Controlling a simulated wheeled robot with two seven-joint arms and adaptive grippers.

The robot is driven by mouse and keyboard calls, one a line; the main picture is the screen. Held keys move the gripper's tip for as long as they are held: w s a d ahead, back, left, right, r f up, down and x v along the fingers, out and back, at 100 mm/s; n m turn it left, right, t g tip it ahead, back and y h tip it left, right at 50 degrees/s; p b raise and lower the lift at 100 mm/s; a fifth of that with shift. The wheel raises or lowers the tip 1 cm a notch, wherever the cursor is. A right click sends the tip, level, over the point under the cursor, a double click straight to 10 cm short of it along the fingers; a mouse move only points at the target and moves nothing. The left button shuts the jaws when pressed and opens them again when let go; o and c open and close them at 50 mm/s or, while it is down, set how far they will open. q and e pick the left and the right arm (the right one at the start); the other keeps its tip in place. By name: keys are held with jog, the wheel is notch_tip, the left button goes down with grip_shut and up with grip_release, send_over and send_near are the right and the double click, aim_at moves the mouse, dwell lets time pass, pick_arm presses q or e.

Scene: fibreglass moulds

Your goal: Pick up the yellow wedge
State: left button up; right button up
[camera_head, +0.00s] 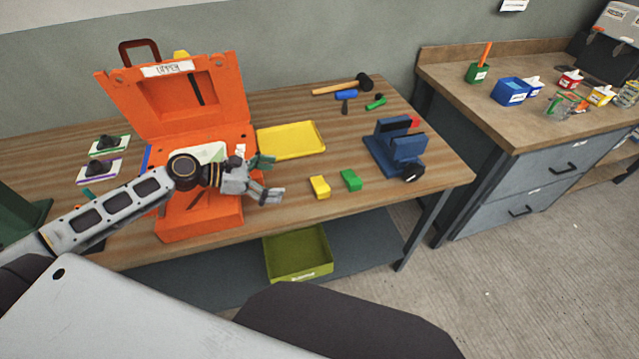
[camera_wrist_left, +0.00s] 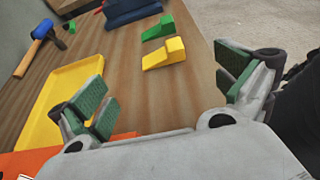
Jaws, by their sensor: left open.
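The yellow wedge (camera_head: 319,187) lies on the wooden table, just left of the green wedge (camera_head: 351,180). In the left wrist view the yellow wedge (camera_wrist_left: 164,53) lies ahead of the jaws, with the green wedge (camera_wrist_left: 158,28) beyond it. My left gripper (camera_head: 272,178) is open and empty. It is over the table to the left of the yellow wedge, apart from it. In the left wrist view its green-padded fingers (camera_wrist_left: 168,96) are spread wide. My right gripper is not in view.
A yellow tray (camera_head: 291,140) lies behind my left gripper. An open orange mould (camera_head: 187,136) stands under and behind my left arm. A blue vise (camera_head: 396,146) stands right of the wedges. Hammers (camera_head: 342,86) lie at the back. The table between gripper and wedge is clear.

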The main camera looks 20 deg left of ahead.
aim_at(320, 185)
pick_arm(q)
jog(key=shift+w, duration=0.15)
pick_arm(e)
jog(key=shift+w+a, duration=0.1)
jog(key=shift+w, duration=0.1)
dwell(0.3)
pick_arm(q)
jog(key=shift+w+d+f, duration=0.25)
jog(key=shift+w+d, duration=0.2)
jog(key=shift+d, duration=0.1)
jog(key=shift+b+x, duration=0.4)
jog(key=shift+x, duration=1.15)
jog(key=shift+w+d+f, duration=0.2)
jog(key=shift+w+d, duration=0.1)
jog(key=shift+d, duration=0.2)
jog(key=shift+x, duration=1.25)
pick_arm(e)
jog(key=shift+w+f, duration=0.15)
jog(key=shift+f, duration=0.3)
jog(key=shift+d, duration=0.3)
